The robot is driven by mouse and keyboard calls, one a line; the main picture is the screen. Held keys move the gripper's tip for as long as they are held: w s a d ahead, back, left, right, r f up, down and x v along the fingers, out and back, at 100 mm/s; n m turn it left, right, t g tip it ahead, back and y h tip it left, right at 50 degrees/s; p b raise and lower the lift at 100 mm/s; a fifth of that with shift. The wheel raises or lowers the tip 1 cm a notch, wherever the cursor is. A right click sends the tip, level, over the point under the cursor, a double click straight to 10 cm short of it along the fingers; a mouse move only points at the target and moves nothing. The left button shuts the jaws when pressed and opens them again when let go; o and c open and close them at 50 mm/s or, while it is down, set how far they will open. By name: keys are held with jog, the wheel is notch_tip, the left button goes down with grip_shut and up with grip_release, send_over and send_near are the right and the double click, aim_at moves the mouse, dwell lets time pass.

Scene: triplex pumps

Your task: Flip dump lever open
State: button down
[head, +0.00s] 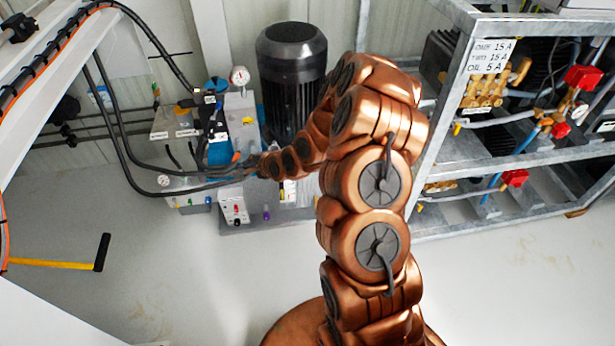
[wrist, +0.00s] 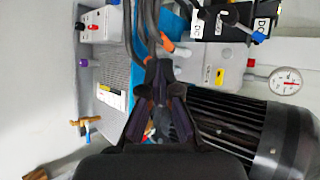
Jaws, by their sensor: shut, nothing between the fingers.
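My gripper (wrist: 160,75) shows at the bottom middle of the wrist view, its dark fingers together and empty. In the head view my arm reaches to the hydraulic unit (head: 240,125) at the back, and the gripper is hard to make out among the hoses. Past the fingertips in the wrist view are orange-ended hoses (wrist: 167,46) and a grey block (wrist: 212,68); I cannot tell if the fingers touch anything. No part is clearly marked as the dump lever. A black valve block with "DC" labels (wrist: 232,22) is at the top right.
A black finned motor (wrist: 240,125) is close to the right of my fingers. A gauge (wrist: 286,82) is beyond it, and a brass valve (wrist: 85,122) is at lower left. A metal pump rack (head: 440,150) stands to the right. The floor (head: 190,270) in front is mostly clear.

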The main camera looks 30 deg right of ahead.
jog(key=w+d+f+m+t+h+b, duration=0.15)
jog(key=d+f+m+t+b, duration=0.3)
jog(key=f, duration=0.45)
jog(key=s+d+f+m+t+h+b, duration=0.2)
jog(key=s+d+f+m+h+b, duration=0.4)
jog(key=s+d+f+m, duration=0.4)
jog(key=d+f+m+h, duration=0.1)
jog(key=d+f+m, duration=0.2)
jog(key=d+m, duration=0.1)
jog(key=shift+d+m+h, duration=0.35)
jog(key=shift+m, duration=0.2)
jog(key=shift+f+t, duration=0.1)
jog(key=shift+t, duration=0.15)
jog(key=w+d+r+b, duration=0.3)
jog(key=w+r, duration=0.1)
jog(key=w, duration=0.6)
jog(key=shift+r, duration=0.3)
